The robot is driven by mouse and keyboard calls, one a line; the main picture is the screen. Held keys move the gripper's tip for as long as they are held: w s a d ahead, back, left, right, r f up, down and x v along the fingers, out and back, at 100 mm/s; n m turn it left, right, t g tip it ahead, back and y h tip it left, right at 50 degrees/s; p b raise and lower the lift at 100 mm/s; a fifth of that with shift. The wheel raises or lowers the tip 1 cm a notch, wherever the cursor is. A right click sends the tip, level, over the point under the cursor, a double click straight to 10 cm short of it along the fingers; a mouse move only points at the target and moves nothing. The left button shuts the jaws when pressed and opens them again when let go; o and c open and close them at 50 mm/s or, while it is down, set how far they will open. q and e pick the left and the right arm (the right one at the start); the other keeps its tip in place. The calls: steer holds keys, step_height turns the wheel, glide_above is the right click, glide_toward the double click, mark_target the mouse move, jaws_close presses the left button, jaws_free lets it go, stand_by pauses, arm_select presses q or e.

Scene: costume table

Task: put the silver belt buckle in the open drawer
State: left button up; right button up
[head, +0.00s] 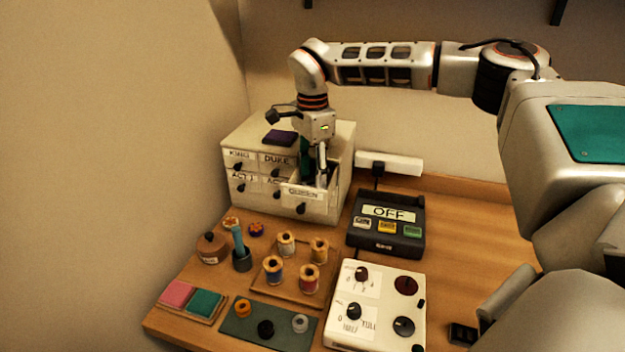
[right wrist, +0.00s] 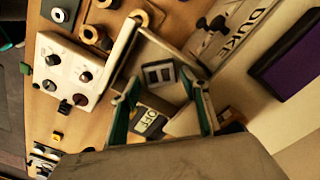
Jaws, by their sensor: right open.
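The open drawer (head: 318,199), labelled QUEEN, sticks out from the lower right of the white drawer cabinet (head: 338,160). My right gripper (head: 318,178) points down into it from above. In the right wrist view the gripper (right wrist: 163,112) is open, its green-lined fingers spread apart. A silver-grey rectangular frame with dark openings, which looks like the belt buckle (right wrist: 158,72), lies inside the drawer's walls (right wrist: 172,46), beyond and between the fingertips, not gripped. The buckle cannot be made out in the head view. My left gripper is not in view.
A dark purple block (head: 281,137) lies on the cabinet. A black box reading OFF (head: 387,241) stands right of the drawer, with a white knob panel (head: 377,331) in front. A spool board (head: 266,289) and an ink-pad pair (head: 190,301) fill the table's left.

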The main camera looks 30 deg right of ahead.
mark_target(312, 185)
step_height(312, 185, up, 10)
steer(key=shift+r, duration=0.2)
stand_by(0.6)
